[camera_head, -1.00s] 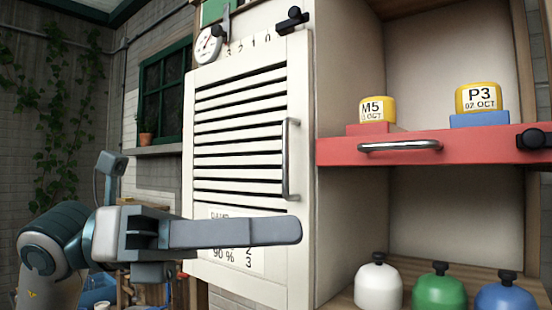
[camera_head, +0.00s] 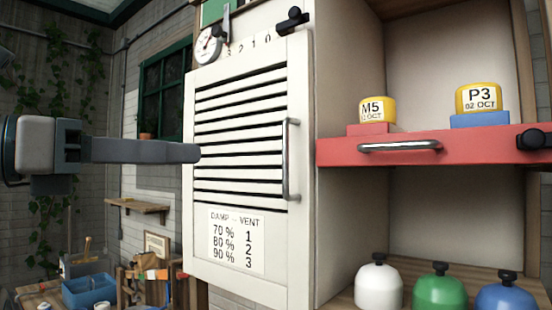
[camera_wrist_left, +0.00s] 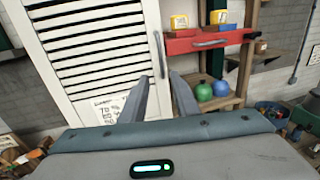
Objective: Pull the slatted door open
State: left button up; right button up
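The white slatted door (camera_head: 240,225) is shut on the front of the cabinet. It carries a vertical metal bar handle (camera_head: 287,160) on its right side and a damp and vent label (camera_head: 237,240) below the slats. My left gripper (camera_head: 198,152) is level with the slats, its tip at the door's left part in the head view, apart from the handle. In the left wrist view its two fingers (camera_wrist_left: 159,80) are spread and empty, and the handle (camera_wrist_left: 160,54) shows just beyond the gap between them. My right gripper is not in view.
A black knob (camera_head: 292,20) sits above the door beside a 3-2-1-0 scale and a round gauge (camera_head: 208,45). To the right, a red shelf front (camera_head: 480,149) has a horizontal handle (camera_head: 400,146) and yellow jars above. White, green and blue weights (camera_head: 440,290) stand below.

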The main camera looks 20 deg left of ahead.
pick_arm(q)
jog(key=p+x, duration=0.7)
jog(key=x, duration=1)
jog(key=shift+d, duration=0.2)
jog(key=shift+w, duration=0.1)
grip_shut()
